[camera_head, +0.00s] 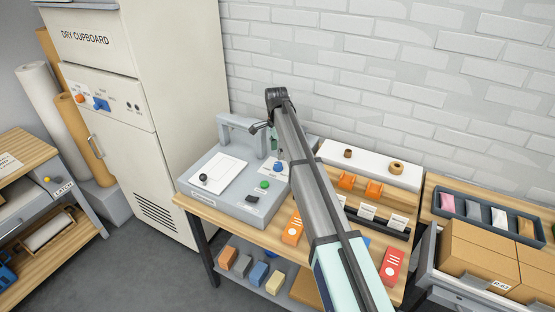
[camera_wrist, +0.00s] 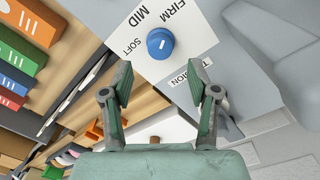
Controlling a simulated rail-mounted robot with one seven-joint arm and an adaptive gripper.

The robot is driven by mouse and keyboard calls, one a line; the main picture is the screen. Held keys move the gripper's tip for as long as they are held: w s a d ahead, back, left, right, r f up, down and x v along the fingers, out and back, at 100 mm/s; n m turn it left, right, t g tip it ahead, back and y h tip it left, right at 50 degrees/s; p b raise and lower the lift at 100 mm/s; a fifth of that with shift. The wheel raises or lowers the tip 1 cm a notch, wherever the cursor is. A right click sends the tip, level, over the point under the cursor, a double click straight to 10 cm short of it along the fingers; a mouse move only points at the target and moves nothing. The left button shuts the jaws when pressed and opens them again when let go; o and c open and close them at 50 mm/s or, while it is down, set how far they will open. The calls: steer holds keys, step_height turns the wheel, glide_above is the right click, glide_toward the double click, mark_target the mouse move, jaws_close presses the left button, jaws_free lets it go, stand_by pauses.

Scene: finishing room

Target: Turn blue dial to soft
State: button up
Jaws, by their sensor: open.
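The blue dial (camera_wrist: 160,43) sits on a white plate (camera_wrist: 178,68) lettered SOFT, MID, FIRM and, partly, TENSION. Its short white mark slants to the upper right, seemingly toward the FIRM side; the exact setting is hard to tell. In the head view the dial (camera_head: 279,166) is small, on the right part of the grey machine (camera_head: 226,190), close beside my arm. My gripper (camera_wrist: 162,80) is open and empty, its two fingertips apart, with the dial just beyond the gap between them. In the head view my gripper (camera_head: 266,118) is above the machine's back and partly hidden.
The machine also carries a green button (camera_head: 264,184) and a black knob (camera_head: 203,177). Orange holders (camera_head: 346,181) and cards stand to the right on the bench. A dry cupboard (camera_head: 180,90) with another blue knob (camera_head: 101,104) is at left. A brick wall is behind.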

mark_target(278, 164)
steer(key=shift+s+f+p, duration=0.1)
steer(key=shift+f+p, duration=0.65)
steer(key=shift+f, duration=2.3)
jaws_close()
